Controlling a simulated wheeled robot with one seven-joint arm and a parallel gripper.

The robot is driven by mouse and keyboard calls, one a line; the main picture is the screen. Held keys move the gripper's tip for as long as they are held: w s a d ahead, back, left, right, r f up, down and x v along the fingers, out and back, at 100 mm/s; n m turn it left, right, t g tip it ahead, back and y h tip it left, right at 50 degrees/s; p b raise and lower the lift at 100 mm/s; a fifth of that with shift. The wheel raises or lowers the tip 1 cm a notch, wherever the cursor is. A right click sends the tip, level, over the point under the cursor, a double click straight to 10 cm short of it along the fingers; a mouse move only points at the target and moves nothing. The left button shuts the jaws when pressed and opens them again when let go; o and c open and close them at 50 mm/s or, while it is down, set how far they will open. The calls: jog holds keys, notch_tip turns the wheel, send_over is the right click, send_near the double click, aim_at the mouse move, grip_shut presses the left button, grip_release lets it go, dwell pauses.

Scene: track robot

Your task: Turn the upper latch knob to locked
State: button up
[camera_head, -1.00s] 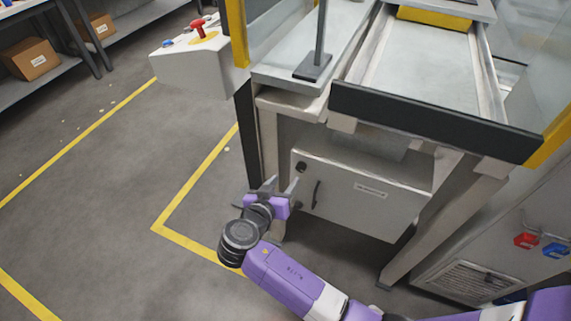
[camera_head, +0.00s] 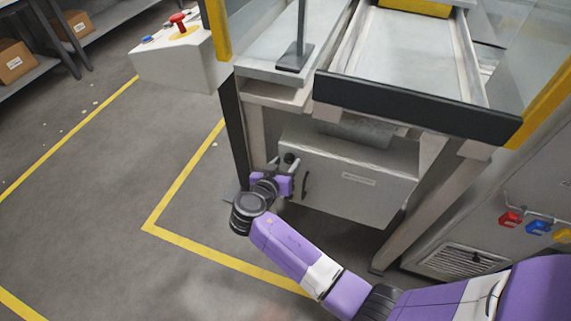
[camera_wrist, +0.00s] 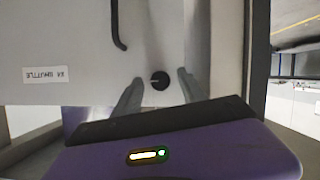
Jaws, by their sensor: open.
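The black round latch knob (camera_head: 289,158) sits at the upper left corner of the light grey cabinet door (camera_head: 345,192). In the wrist view, where the label appears upside down, the knob (camera_wrist: 160,82) shows a short pale mark lying roughly sideways. My gripper (camera_head: 282,168) is open in front of the knob. In the wrist view my gripper (camera_wrist: 160,76) has one finger on each side of the knob, with visible gaps. I cannot tell how far the fingertips are from the door. A second knob is not visible.
A dark curved handle (camera_head: 306,185) is on the door close to the knob. A conveyor frame with a black front bar (camera_head: 410,107) overhangs the cabinet. A dark post (camera_head: 236,135) stands left. Red and blue padlocks (camera_head: 510,219) hang at right.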

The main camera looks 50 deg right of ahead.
jog(key=shift+c, duration=0.2)
grip_shut()
jog(key=shift+n, duration=0.3)
jog(key=shift+w+a+f+n+g+h+b, duration=0.1)
jog(key=shift+n+g+h+b, duration=0.1)
jog(key=shift+n+g+b, duration=0.3)
jog(key=shift+w+n+g+h+b, duration=0.1)
jog(key=shift+n+g+h+b, duration=0.1)
jog(key=shift+n+g, duration=0.35)
jog(key=n+g+h+b, duration=0.1)
jog(key=n, duration=0.2)
jog(key=shift+w+f+n, duration=0.1)
jog(key=shift+n, duration=0.25)
jog(key=n+g+h+b, duration=0.1)
jog(key=n, duration=0.2)
jog(key=shift+f+n+h+b, duration=0.1)
jog(key=shift+n+h+b, duration=0.2)
jog(key=shift+h, duration=0.1)
jog(key=shift+f+n+g+h+b, duration=0.1)
jog(key=shift+n+g+h+b, duration=0.5)
jog(key=shift+n, duration=1.3)
jog(key=shift+t+h, duration=0.25)
jog(key=shift+h, duration=0.05)
